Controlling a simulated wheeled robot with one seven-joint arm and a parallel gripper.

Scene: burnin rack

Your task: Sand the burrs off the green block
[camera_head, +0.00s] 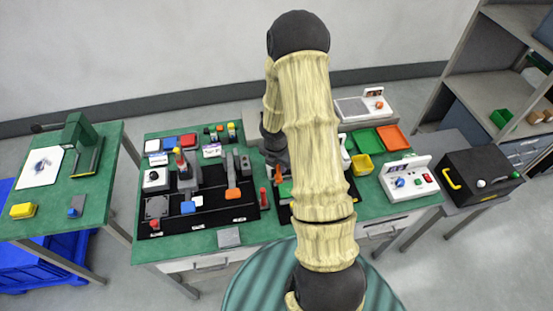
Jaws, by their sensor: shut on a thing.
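My gripper (279,160) is low over the middle of the green-topped bench, partly hidden behind my own arm. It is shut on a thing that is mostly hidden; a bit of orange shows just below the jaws. A small green patch (285,188), perhaps the green block, shows right below the gripper on a black mat. I cannot tell whether the held thing touches it. Burrs are too small to see here.
Left of the gripper, a black board (215,222) carries fixtures and small blocks. A red upright piece (264,198) stands close by. Right are a yellow bin (362,165), green (366,140) and orange trays (394,138), a white control box (405,180) and a black case (480,176).

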